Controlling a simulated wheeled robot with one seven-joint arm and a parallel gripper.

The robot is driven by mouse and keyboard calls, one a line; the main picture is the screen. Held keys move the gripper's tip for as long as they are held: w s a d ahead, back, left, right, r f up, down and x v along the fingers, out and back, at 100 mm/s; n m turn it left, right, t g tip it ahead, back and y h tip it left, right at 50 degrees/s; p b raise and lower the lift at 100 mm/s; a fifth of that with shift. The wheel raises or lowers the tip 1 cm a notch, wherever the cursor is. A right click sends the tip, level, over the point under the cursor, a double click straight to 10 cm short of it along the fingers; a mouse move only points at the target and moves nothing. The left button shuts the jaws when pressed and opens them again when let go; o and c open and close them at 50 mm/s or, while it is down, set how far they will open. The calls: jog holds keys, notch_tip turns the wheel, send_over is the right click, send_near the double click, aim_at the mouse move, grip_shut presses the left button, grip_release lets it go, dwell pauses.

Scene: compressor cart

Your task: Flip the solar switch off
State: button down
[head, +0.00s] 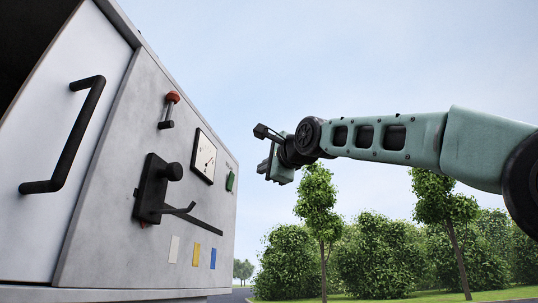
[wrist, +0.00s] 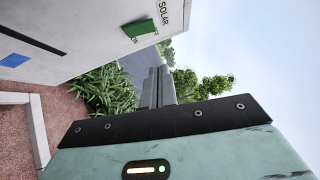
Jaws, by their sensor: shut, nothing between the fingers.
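The solar switch is a green rocker on the grey panel, under the word SOLAR. In the wrist view the green switch (wrist: 138,28) is near the top centre, tilted, with small lettering at its edges. In the head view it shows small (head: 230,181) near the panel's right edge; which way it is set I cannot tell clearly. My gripper (head: 264,167) is to the right of the panel in the head view, apart from it. Its grey fingers (wrist: 158,86) are together and empty in the wrist view, below and right of the switch, not touching it.
The panel also carries a gauge (head: 203,156), a red-topped lever (head: 172,98), a black knob with a lever (head: 152,188) and coloured labels (head: 196,254). A black door handle (head: 67,140) sticks out at left. Open air surrounds my gripper; bushes (head: 380,255) stand behind.

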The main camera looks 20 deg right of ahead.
aim_at(231, 181)
jog(key=w+a+r+p, duration=0.1)
jog(key=w+a+p, duration=0.3)
jog(key=w, duration=0.3)
jog(key=shift+w+p, duration=0.15)
jog(key=shift+p, duration=0.65)
jog(key=shift+r, duration=0.15)
